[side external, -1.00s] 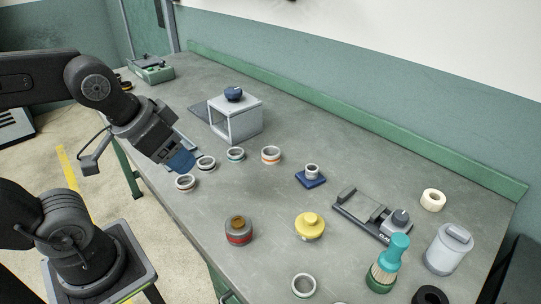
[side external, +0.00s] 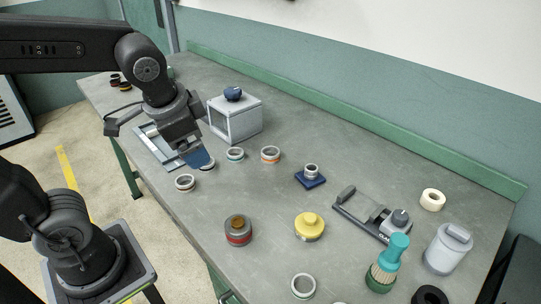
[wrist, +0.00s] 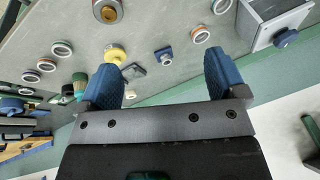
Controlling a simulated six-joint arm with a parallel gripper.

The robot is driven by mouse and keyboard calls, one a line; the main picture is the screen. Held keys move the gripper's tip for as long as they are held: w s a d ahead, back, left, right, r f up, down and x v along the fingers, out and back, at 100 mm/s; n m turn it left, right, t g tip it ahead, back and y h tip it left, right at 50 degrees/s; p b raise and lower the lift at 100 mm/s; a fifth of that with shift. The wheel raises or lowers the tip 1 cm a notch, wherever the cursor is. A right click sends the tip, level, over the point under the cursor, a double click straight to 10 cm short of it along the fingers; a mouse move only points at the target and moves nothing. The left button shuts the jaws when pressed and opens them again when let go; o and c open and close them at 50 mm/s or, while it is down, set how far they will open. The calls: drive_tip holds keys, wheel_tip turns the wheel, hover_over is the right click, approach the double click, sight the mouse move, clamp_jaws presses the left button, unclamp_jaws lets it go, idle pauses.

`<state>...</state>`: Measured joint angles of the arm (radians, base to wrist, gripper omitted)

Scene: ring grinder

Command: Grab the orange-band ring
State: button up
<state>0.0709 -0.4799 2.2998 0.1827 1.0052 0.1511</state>
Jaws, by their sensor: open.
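A pale ring that looks orange-banded also shows in the wrist view (wrist: 200,35), near the top, beyond the right finger. My gripper (side external: 203,162) is left of both rings in the side view, its blue fingers low over the bench. It is apart from the orange-band ring. In the wrist view its blue fingers (wrist: 162,65) are spread wide with nothing between them. A dark-banded ring (side external: 209,167) is mostly hidden behind the fingers.
A grey open box (side external: 236,120) with a dark knob stands behind the rings. Another ring (side external: 185,182) is at the near edge.

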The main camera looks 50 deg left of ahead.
drive_tip(key=w+d+f+m+y, duration=0.1)
drive_tip(key=w+f+m+y, duration=0.3)
drive_tip(key=w, duration=0.4)
drive_tip(key=w+d+f+m+g+y, duration=0.1)
drive_tip(key=w+f+m+y, duration=0.3)
drive_tip(key=w+f+m, duration=0.2)
drive_tip(key=w+d+f+m+y, duration=0.2)
drive_tip(key=w+f+m, duration=0.3)
drive_tip(key=w, duration=0.5)
drive_tip(key=shift+w+f+m+y, duration=0.3)
drive_tip(key=shift+w+m+y, duration=0.1)
drive_tip(key=shift+m+y, duration=0.45)
drive_tip(key=shift+w+a+f, duration=0.1)
drive_tip(key=shift+a+f, duration=0.05)
approach(266, 150)
drive_tip(key=shift+w+a+f, duration=0.1)
drive_tip(key=shift+a+f, duration=0.05)
drive_tip(key=shift+a, duration=0.55)
drive_tip(key=x, duration=0.5)
drive_tip(key=shift+w+f, duration=0.1)
drive_tip(key=shift+f, duration=0.15)
drive_tip(key=c, duration=1.1)
drive_tip(key=shift+r, duration=0.1)
